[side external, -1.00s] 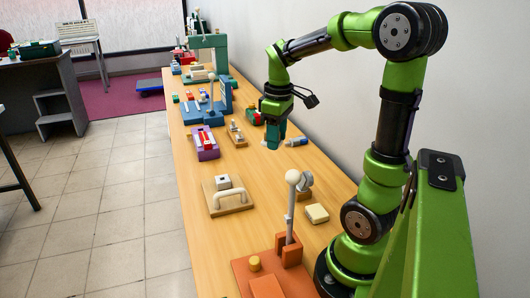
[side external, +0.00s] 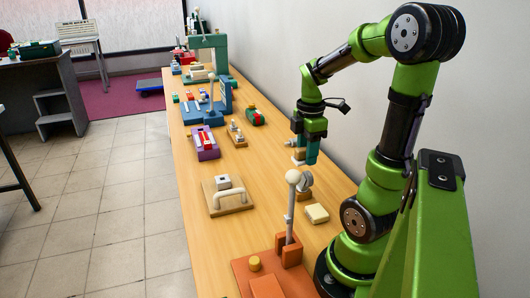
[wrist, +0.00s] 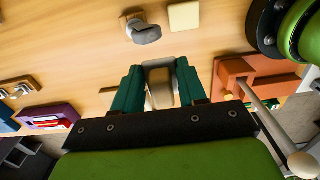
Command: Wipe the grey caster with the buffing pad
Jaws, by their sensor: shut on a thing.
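The grey caster (side external: 306,181) stands on the wooden table, partly behind a pale knob on a post in the side view. It also shows at the top of the wrist view (wrist: 144,31). My gripper (side external: 304,158) is above the table, just behind the caster and apart from it. Its teal fingers (wrist: 160,98) are shut on a pale thing (wrist: 160,77), seemingly the buffing pad. The fingers hide much of it, and its lower face is hard to make out.
A cream block (side external: 317,213) lies in front of the caster. An orange base (side external: 266,285) with an upright post is nearer the camera. A wooden board with a white handle (side external: 229,197) lies to the left. Bare table lies between them.

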